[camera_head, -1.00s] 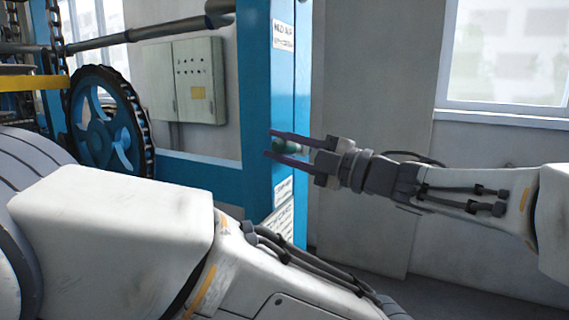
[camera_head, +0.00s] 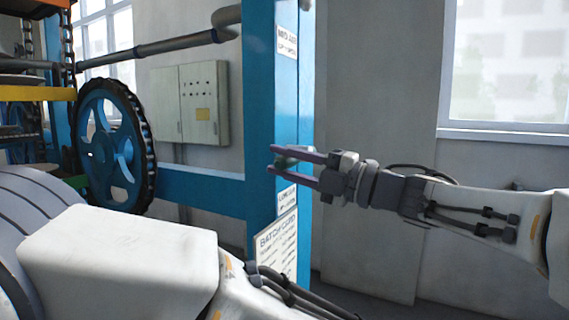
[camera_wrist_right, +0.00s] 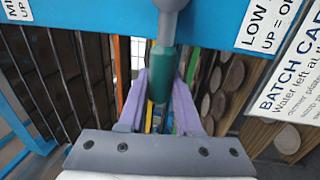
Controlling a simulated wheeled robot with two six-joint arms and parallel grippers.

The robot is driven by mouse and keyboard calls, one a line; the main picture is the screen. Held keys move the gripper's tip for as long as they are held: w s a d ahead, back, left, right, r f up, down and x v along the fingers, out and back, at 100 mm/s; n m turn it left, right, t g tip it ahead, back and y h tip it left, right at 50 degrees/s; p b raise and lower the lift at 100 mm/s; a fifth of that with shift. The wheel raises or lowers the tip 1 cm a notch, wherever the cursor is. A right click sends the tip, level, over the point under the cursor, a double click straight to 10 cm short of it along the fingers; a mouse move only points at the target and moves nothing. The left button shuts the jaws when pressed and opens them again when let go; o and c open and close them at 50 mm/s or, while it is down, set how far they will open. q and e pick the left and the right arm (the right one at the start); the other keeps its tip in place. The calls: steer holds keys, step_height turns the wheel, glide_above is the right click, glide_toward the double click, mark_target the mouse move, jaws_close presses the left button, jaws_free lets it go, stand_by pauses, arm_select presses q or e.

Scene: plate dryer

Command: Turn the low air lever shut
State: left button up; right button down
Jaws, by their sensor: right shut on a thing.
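The low air lever has a green handle (camera_wrist_right: 161,75) on a grey stem (camera_wrist_right: 170,22), seen in the right wrist view below a blue beam. The handle points down the picture between my purple fingers. My right gripper (camera_wrist_right: 159,105) is shut on it. In the head view the right gripper (camera_head: 271,159) reaches in from the right to the blue post, and only a little dark green of the handle shows between its fingers. A label beginning "LOW" (camera_wrist_right: 267,25) is right of the stem. My left gripper is out of view.
The blue post (camera_head: 262,110) carries labels and a batch card (camera_head: 277,247) below the gripper. A blue chain wheel (camera_head: 112,145) and a grey wall box (camera_head: 203,105) stand to the left. My left arm fills the lower left.

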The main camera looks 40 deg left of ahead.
steer(key=c, duration=0.6)
jaws_free()
steer(key=shift+d, duration=0.15)
steer(key=w+d+f+b, duration=0.1)
steer(key=d, duration=0.9)
steer(key=shift+w+f, duration=0.2)
steer(key=shift+f, duration=0.15)
